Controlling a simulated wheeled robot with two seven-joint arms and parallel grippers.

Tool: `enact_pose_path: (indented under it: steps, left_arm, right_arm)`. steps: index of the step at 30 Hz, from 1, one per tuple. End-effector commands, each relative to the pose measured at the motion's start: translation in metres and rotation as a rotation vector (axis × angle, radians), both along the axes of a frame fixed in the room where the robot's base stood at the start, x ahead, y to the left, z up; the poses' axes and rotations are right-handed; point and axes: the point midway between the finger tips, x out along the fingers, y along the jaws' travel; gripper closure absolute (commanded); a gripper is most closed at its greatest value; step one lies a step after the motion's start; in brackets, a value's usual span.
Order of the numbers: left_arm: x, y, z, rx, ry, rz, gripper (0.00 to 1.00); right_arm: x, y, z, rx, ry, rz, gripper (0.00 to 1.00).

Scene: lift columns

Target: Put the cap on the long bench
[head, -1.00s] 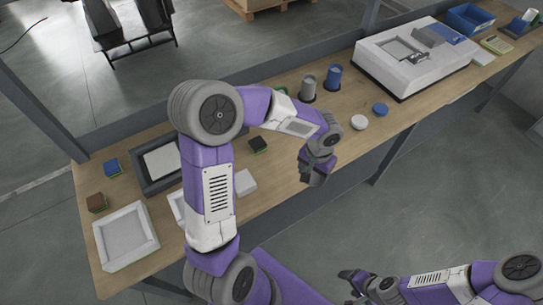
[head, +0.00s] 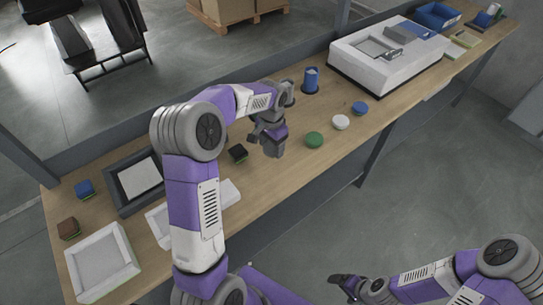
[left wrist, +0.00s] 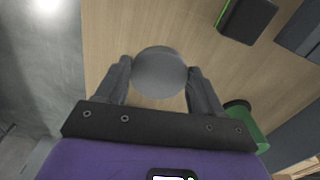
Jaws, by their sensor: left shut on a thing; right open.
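A round grey cap (left wrist: 160,72) sits between the two fingers of my left gripper (left wrist: 160,80) in the left wrist view, and the fingers are shut on it. In the head view my left gripper (head: 274,143) is over the long bench (head: 262,185), left of the green cap (head: 314,139). I cannot tell whether the held cap touches the bench. A white cap (head: 341,122) and a blue cap (head: 360,108) lie further right. My right gripper (head: 343,283) is open and empty, off the bench's front side.
A blue cylinder (head: 311,80) stands at the back; a green cylinder (left wrist: 246,125) shows beside my left gripper. A black block (head: 237,153) lies to its left. Trays and a white frame (head: 102,262) fill the left end; a white machine (head: 388,55) stands right.

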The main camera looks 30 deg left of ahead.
Motion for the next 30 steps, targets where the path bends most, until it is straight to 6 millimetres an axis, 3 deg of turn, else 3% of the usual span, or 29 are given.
enact_pose_path:
  steps: [9, 21, 22, 27, 30]
  left_arm:
    - [-0.001, 0.000, -0.046, 0.000, 0.003, -0.001, 0.75]
    - [0.000, 0.000, -0.052, 0.000, 0.000, 0.000, 0.75]
    - [0.000, 0.000, -0.052, 0.000, 0.000, 0.000, 0.31]
    - [0.000, 0.000, -0.051, 0.000, 0.000, 0.000, 0.07]
    - [0.000, 0.000, -0.051, 0.000, 0.000, 0.000, 0.07]
  right_arm:
    - [0.000, 0.000, -0.010, 0.000, 0.000, 0.000, 0.11]
    - [0.000, 0.000, -0.012, 0.000, 0.000, 0.000, 0.11]
    - [0.000, 0.000, -0.012, 0.000, 0.000, 0.000, 0.11]
    - [0.000, 0.000, -0.012, 0.000, 0.000, 0.000, 0.11]
    - [0.000, 0.000, -0.012, 0.000, 0.000, 0.000, 0.11]
